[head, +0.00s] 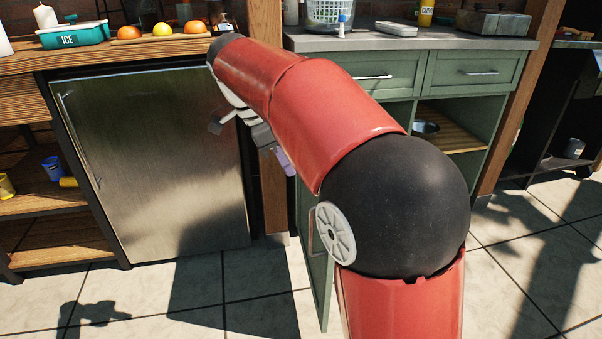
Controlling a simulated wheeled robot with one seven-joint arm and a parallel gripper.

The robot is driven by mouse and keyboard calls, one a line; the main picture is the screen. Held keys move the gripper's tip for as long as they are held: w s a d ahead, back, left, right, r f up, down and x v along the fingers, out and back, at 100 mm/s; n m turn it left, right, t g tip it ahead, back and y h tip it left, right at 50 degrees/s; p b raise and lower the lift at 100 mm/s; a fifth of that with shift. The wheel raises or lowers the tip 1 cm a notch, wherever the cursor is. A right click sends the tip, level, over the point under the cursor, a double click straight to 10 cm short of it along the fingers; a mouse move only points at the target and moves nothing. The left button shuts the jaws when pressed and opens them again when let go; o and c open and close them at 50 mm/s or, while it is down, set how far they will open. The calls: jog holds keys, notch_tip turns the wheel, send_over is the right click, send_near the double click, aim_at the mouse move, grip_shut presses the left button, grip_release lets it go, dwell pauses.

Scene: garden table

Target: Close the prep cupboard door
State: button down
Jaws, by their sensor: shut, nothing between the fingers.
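The green prep cupboard (480,98) stands right of centre, with drawers under a grey worktop. Its door (319,285) stands open, swung out toward me at the cupboard's left side and seen nearly edge-on. A thin handle shows on the door's left side. My red arm hides much of the door and the cupboard's opening. My gripper (284,160) is shut and empty, partly hidden below my forearm. It appears near the cupboard's left edge, above the door's lower part in the picture. I cannot tell whether it touches the door.
A steel fridge (160,165) stands left of the cupboard, with a wooden post (271,195) between them. A metal bowl (426,128) sits on the cupboard's inner shelf. Open shelves with cups are at far left. The tiled floor (260,312) in front is clear.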

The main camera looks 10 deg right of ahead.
jog(key=d+f+b, duration=0.1)
jog(key=d+f, duration=0.6)
jog(key=shift+s+f, duration=0.2)
jog(key=shift+f, duration=0.15)
jog(key=shift+d, duration=0.15)
